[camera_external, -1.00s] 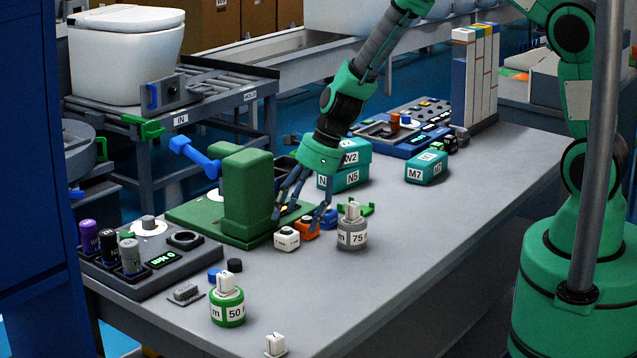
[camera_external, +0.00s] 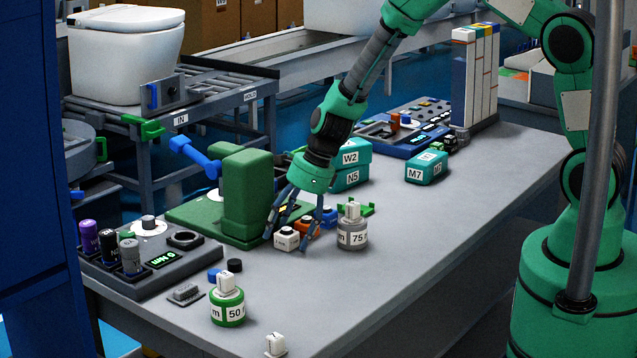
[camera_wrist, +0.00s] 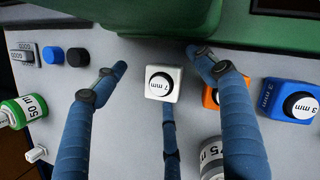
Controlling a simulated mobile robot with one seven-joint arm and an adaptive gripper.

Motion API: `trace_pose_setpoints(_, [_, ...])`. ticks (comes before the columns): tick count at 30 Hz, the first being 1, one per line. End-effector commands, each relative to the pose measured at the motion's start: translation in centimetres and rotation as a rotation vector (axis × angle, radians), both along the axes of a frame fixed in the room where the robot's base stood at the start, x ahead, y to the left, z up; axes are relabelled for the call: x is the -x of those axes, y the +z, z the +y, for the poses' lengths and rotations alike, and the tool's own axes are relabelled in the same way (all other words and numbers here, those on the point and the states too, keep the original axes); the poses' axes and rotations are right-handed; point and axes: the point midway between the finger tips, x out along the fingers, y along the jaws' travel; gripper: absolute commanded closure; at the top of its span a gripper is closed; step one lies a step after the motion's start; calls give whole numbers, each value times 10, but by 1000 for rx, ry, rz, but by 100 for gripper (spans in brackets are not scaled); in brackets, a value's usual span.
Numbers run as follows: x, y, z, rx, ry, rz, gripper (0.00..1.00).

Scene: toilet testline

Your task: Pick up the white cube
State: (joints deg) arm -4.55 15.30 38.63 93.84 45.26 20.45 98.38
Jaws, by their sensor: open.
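The white cube (camera_external: 286,239) stands on the grey workbench in front of the green press. It has a round black knob on top and shows a "7 mm" label in the wrist view (camera_wrist: 163,84). My gripper (camera_external: 289,240) is open and low over the cube, fingers pointing down. In the wrist view my gripper's fingers (camera_wrist: 160,68) are spread, one on the left of the cube, one on the right, and one below it in the picture. I cannot tell whether any finger touches the cube.
An orange cube (camera_external: 304,226) stands close to the right, partly behind a finger; a blue "3 mm" cube (camera_wrist: 291,100) lies beyond it. The "75" weight (camera_external: 352,234) is to the right. The green press (camera_external: 243,196) rises behind.

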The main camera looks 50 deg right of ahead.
Motion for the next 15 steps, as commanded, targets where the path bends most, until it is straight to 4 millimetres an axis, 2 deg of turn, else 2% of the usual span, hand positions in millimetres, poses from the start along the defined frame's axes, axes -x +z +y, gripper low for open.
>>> trace_pose_setpoints(10, [0, 0, 0, 0, 0, 0, 29])
trace_pose_setpoints(15, [0, 0, 0, 0, 0, 0, 63])
